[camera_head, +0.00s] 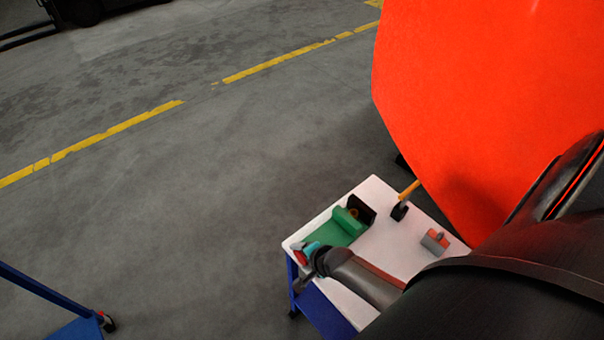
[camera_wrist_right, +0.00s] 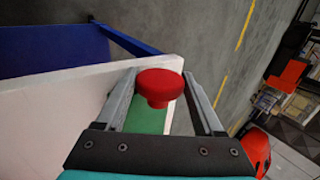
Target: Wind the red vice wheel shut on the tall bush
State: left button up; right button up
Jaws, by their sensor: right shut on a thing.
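The green vice (camera_head: 345,225) sits at the far left corner of the white tabletop (camera_head: 385,192), with a dark jaw (camera_head: 362,207) at its far end. A small brownish round piece (camera_head: 353,212), perhaps the bush, shows at that jaw; it is too small to tell how it is held. The red vice wheel (camera_wrist_right: 160,82) is between the two fingers of my right gripper (camera_wrist_right: 160,77), which is shut on it. In the head view my right gripper (camera_head: 304,254) is at the table's left edge and mostly covers the wheel. My left gripper is not in view.
A hammer-like tool with a yellow handle (camera_head: 408,190) and a grey and red block (camera_head: 435,241) are on the table. A large orange-red nosecone (camera_head: 480,90) looms at the right. Grey floor is open to the left; a blue cart (camera_head: 80,328) shows at lower left.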

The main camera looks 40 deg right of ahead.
dwell(0.3)
jog(key=o, duration=1.3)
jog(key=p+v, duration=0.3)
jog(key=v, duration=1.2)
jog(key=shift+s+d, duration=0.1)
